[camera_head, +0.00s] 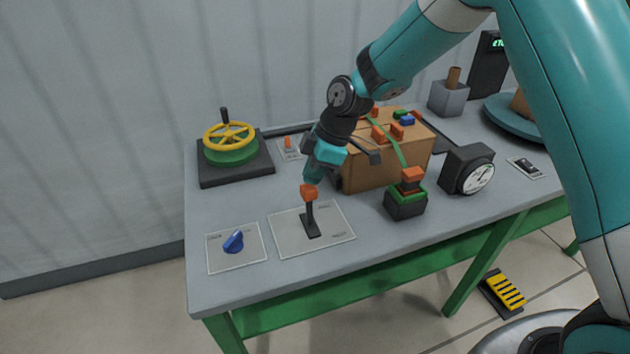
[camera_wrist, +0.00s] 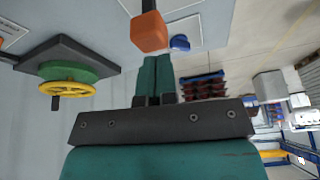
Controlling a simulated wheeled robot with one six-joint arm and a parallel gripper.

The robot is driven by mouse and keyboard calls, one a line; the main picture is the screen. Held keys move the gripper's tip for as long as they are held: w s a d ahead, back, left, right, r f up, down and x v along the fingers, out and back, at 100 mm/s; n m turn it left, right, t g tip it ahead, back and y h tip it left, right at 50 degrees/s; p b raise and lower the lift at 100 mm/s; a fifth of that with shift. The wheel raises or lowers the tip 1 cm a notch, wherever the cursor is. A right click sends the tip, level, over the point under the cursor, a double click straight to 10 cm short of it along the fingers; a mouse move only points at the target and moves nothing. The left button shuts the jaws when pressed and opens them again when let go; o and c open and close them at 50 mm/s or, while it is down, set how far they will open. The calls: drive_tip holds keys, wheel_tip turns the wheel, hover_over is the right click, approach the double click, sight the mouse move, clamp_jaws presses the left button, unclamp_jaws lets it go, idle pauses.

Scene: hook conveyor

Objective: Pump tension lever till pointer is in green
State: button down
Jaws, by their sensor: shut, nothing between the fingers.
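A black lever with an orange knob (camera_head: 309,192) stands nearly upright on a pale labelled plate (camera_head: 283,237). My gripper (camera_head: 312,178) is shut and empty, pointing down just above the knob. In the wrist view its fingers (camera_wrist: 157,58) end close to the orange knob (camera_wrist: 150,32); I cannot tell whether they touch. A black gauge (camera_head: 459,165) with a white dial stands to the right; its pointer and any green zone are too small to read. A black block with an orange top (camera_head: 405,205) sits at the green strap (camera_head: 391,142).
A strapped cardboard box (camera_head: 375,172) stands behind the lever. A blue knob (camera_head: 234,242) is on a plate at front left. A yellow handwheel (camera_head: 229,135) stands at back left. Bare tabletop lies between the lever and the black block.

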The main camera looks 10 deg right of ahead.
drive_tip(key=b+v, duration=0.1)
drive_tip(key=v, duration=0.7)
drive_tip(key=shift+w+d, duration=0.25)
drive_tip(key=shift+w, duration=0.05)
idle(1.1)
drive_tip(key=s+r+m, duration=0.3)
drive_tip(key=s+m, duration=0.2)
drive_tip(key=s, duration=0.9)
drive_tip(key=s+r+m, duration=0.4)
drive_tip(key=s+m, duration=0.1)
drive_tip(key=s, duration=1)
drive_tip(key=shift+d, duration=0.25)
